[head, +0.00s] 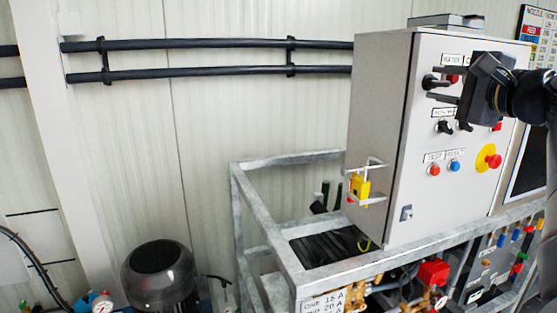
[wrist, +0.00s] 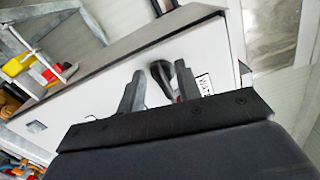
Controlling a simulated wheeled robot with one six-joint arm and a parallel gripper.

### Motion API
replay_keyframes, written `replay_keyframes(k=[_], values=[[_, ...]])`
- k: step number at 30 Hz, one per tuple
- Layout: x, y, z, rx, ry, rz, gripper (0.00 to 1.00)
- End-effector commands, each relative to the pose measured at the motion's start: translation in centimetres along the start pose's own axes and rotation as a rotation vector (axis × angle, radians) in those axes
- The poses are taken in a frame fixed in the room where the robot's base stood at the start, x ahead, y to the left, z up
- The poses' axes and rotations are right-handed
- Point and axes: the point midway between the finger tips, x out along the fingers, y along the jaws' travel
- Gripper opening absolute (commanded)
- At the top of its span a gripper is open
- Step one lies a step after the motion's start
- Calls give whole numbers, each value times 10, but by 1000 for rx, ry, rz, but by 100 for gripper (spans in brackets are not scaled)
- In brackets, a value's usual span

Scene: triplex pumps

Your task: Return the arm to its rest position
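My gripper (head: 431,83) is in front of the upper part of the grey control cabinet (head: 377,130), at the right of the head view. Its two fingers are apart, and nothing is clamped between them. A black rotary switch (wrist: 161,76) shows between and beyond the fingers (wrist: 158,85) in the wrist view. I cannot tell whether a finger touches it. My arm comes in from the right edge of the head view and hides part of the panel.
The panel carries a yellow-backed red emergency stop (head: 493,162), a red button (head: 434,170) and a blue button (head: 455,166). A yellow padlock (head: 360,187) hangs on the cabinet's left side. A galvanised frame (head: 300,277) surrounds the base.

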Motion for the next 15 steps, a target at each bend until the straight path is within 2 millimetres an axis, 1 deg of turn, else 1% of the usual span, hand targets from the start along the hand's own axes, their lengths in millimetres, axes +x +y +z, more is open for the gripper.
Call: replay_keyframes(k=[1,9,15], values=[[0,-5,1,48,0,0,33],[0,-8,0,312,1,0,33],[-1,-8,-1,437,1,-1,33]])
